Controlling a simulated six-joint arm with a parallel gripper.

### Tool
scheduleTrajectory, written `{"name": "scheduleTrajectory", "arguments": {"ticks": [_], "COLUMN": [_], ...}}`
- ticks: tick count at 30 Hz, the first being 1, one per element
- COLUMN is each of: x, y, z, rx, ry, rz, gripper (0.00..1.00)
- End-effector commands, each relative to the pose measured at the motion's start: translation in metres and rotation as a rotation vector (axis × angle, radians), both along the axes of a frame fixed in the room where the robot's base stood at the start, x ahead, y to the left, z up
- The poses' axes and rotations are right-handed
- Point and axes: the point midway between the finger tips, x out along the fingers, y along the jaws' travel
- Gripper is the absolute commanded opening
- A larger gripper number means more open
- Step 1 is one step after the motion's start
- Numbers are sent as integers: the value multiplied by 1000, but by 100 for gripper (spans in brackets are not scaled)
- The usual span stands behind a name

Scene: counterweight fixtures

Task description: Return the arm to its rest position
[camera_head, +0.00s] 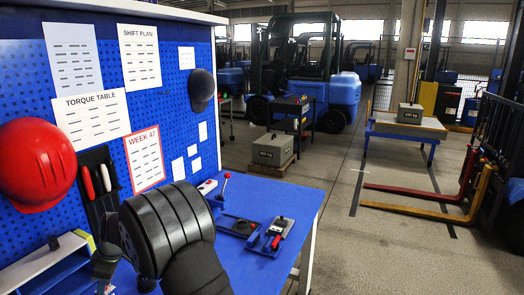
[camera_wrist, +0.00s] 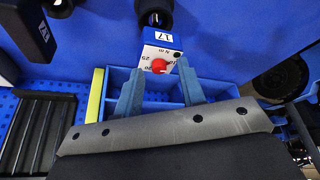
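In the wrist view my gripper (camera_wrist: 160,75) shows two blue-grey fingers spread apart, with nothing clearly held between them. A small white and blue box (camera_wrist: 161,48) with a red knob and printed numbers lies beyond the fingertips, in line with the gap; whether they touch it I cannot tell. In the head view my dark arm (camera_head: 165,230) reaches low over the left part of the blue workbench (camera_head: 305,205). The fingers are hidden there.
A pegboard (camera_head: 160,110) with papers, a red helmet (camera_head: 36,165) and a dark cap (camera_head: 201,88) stands close at the left. A red-handled clamp (camera_head: 276,238) and a lever with a red ball (camera_head: 226,176) sit on the bench. Open floor (camera_head: 385,260) lies right.

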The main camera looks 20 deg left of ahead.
Motion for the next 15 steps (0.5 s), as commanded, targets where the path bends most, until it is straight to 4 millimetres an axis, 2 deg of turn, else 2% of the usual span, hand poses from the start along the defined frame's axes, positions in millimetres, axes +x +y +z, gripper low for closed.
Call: {"name": "scheduleTrajectory", "arguments": {"ticks": [15], "x": [-3], "y": [-1], "z": [0], "rx": [0], "ry": [1], "rz": [-341], "gripper": [37]}}
